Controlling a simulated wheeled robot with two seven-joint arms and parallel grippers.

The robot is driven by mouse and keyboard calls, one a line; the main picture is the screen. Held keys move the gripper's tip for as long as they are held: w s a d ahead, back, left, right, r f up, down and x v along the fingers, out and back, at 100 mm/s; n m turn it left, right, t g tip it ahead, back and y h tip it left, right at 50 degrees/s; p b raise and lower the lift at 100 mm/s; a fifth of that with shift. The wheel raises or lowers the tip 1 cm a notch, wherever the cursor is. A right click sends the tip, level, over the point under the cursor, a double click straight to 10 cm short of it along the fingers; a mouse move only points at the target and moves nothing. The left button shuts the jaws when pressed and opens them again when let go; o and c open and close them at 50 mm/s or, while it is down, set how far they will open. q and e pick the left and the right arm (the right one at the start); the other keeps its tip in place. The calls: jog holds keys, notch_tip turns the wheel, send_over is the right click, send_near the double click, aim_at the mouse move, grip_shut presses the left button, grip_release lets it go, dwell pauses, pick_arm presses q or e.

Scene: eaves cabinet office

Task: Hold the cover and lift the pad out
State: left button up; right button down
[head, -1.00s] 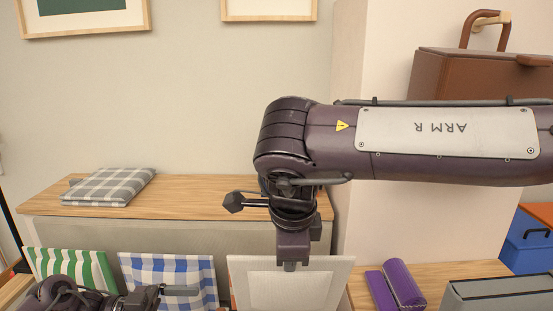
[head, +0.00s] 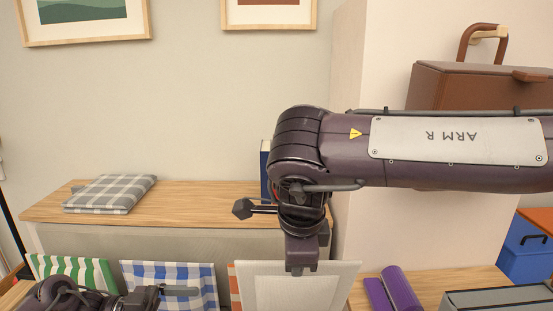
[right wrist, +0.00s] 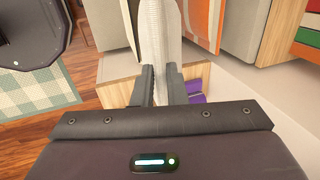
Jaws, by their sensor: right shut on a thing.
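A white, flat, cover-like piece (head: 342,285) with a ribbed inner panel stands upright at the bottom middle of the head view. My right gripper (head: 301,268) points down and is shut on its top edge. In the right wrist view, the white piece (right wrist: 155,35) runs between the fingers (right wrist: 160,84). I cannot tell cover from pad in it. My left gripper (head: 180,290) is low at the left, in front of a blue-checked piece (head: 170,272); its jaw opening is unclear. A grey plaid folded pad (head: 110,194) lies on the wooden top.
A green-striped piece (head: 70,268) and an orange-striped piece (head: 234,285) stand beside the others. A blue book-like object (head: 265,165) is partly behind my right arm. A purple roll (head: 400,290) and a grey box (head: 500,299) are at the right. The wooden top (head: 190,205) is mostly bare.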

jog(key=s+d, duration=0.2)
jog(key=s, duration=0.6)
jog(key=s+d, duration=0.2)
jog(key=s, duration=0.5)
jog(key=shift+s+d, duration=0.3)
jog(key=shift+s, duration=0.1)
dwell(0.3)
